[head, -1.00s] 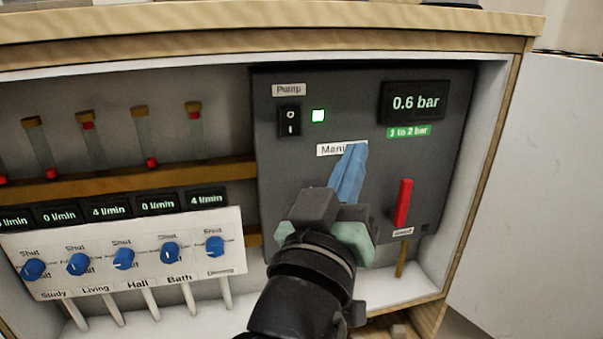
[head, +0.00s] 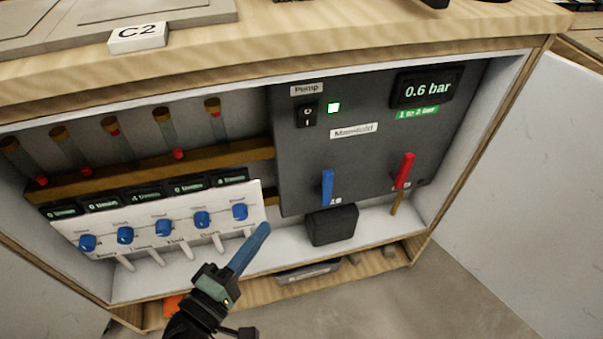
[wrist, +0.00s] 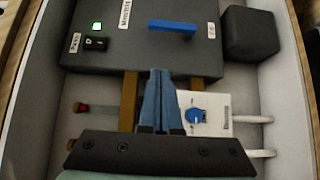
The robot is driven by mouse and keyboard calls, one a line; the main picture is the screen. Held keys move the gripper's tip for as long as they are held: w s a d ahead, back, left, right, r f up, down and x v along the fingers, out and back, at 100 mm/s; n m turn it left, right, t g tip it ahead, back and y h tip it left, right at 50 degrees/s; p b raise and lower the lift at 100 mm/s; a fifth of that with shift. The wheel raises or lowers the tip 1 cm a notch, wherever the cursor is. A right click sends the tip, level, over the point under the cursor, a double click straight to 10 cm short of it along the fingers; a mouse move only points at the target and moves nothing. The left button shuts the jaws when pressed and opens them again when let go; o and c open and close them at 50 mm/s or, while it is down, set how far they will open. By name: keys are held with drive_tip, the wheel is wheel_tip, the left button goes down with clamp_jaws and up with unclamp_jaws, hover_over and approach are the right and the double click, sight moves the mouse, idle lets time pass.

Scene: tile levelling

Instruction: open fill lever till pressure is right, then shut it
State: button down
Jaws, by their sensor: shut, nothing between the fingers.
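The dark Manifold panel (head: 290,150) shows 0.6 bar on its display (head: 428,88), above a green "1 to 2 bar" label (head: 417,112). A blue lever (head: 327,187) stands upright on the panel's lower part, and a red lever (head: 404,169) stands upright to its right. Their small labels are unreadable, so I cannot tell which is the fill lever. In the wrist view the blue lever (wrist: 172,26) lies across the picture beyond my fingers. My gripper (head: 263,230) is shut and empty, below left of the blue lever and apart from it. The wrist view also shows its blue fingers (wrist: 158,75) together.
The pump switch (head: 306,115) has a lit green lamp (head: 334,107) beside it. A black box (head: 332,224) sits below the blue lever. A white plate with several blue knobs (head: 202,219) is at left, flow tubes above. The open cabinet door (head: 500,210) stands at right.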

sight(325, 184)
idle(0.3)
drive_tip(key=s+d+b+x, duration=0.1)
drive_tip(key=b+x, duration=0.3)
drive_tip(key=x, duration=0.8)
drive_tip(key=shift+w+d, duration=0.2)
drive_tip(key=shift+d, duration=0.75)
drive_tip(key=shift+r, duration=0.2)
drive_tip(key=shift+d+p, duration=0.15)
drive_tip(key=shift+p, duration=0.6)
